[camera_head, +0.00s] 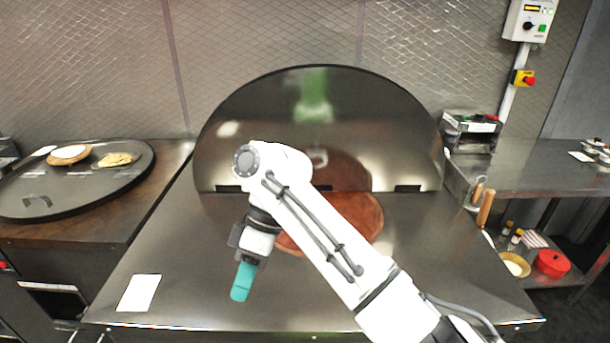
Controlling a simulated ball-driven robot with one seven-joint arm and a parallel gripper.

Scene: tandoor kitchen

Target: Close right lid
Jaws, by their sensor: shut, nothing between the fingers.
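The right lid (390,130) is a large dark metal half-disc. It stands upright and open at the back of the steel counter, its straight lower edge along dark hinges. In front of it is the reddish-brown round tandoor opening (365,213), partly hidden by my white arm. My gripper (241,283) has teal fingers, points down and is shut and empty. It is in front of the lid and left of the opening, apart from the lid. The picture does not show clearly how high it is above the counter.
A closed round left lid (90,190) carries a wooden board (70,155) and a flatbread (115,160). A white card (139,293) lies front left on the steel counter. A metal appliance (470,133) stands at right. Wooden-handled tools (486,208) are at the right edge.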

